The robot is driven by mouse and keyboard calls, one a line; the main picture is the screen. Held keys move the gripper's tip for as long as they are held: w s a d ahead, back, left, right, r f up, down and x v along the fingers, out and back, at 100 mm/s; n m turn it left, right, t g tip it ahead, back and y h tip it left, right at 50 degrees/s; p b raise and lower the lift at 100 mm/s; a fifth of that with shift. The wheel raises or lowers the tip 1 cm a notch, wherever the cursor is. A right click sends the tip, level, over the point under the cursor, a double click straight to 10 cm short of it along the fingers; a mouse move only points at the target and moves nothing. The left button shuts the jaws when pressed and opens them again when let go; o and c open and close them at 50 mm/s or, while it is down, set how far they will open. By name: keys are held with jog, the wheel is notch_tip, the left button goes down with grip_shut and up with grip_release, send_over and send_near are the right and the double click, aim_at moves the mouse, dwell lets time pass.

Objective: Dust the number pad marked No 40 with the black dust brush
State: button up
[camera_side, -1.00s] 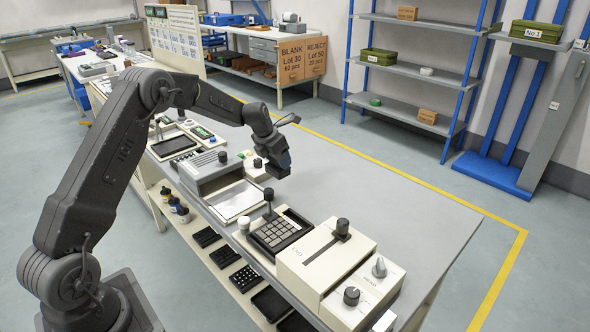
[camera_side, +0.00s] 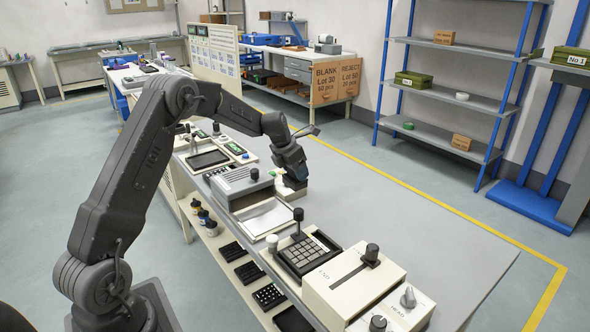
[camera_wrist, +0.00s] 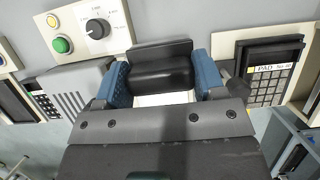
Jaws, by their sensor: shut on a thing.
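The number pad (camera_side: 308,252) is dark with a grid of keys and lies in a cream fixture, well apart from my gripper. It also shows in the wrist view (camera_wrist: 266,88), its label reading PAD and apparently No 40.
A black-knobbed lever (camera_side: 298,218) rises beside the pad. A cream slider box (camera_side: 352,283) stands nearer. The bench's right side (camera_side: 420,235) is clear.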

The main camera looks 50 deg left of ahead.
jog(key=shift+m, duration=0.3)
jog(key=r, duration=0.8)
jog(key=shift+s+d+r, duration=0.1)
jog(key=shift+d+r, duration=0.1)
jog(key=shift+r, duration=0.1)
jog(key=shift+s+d+f+m+h, duration=0.1)
jog(key=shift+s+d+m+h, duration=0.05)
jog(key=shift+d+m+h, duration=0.2)
jog(key=s+d+m+g, duration=0.4)
jog(key=s+d+m, duration=0.35)
jog(key=m, duration=0.95)
jog(key=s+d+m+g, duration=0.5)
jog(key=s+d+m, duration=0.3)
jog(key=m, duration=1)
notch_tip(320, 180, down, 10)
jog(key=w, duration=0.1)
jog(key=shift+d, duration=0.3)
jog(key=shift+r, duration=0.2)
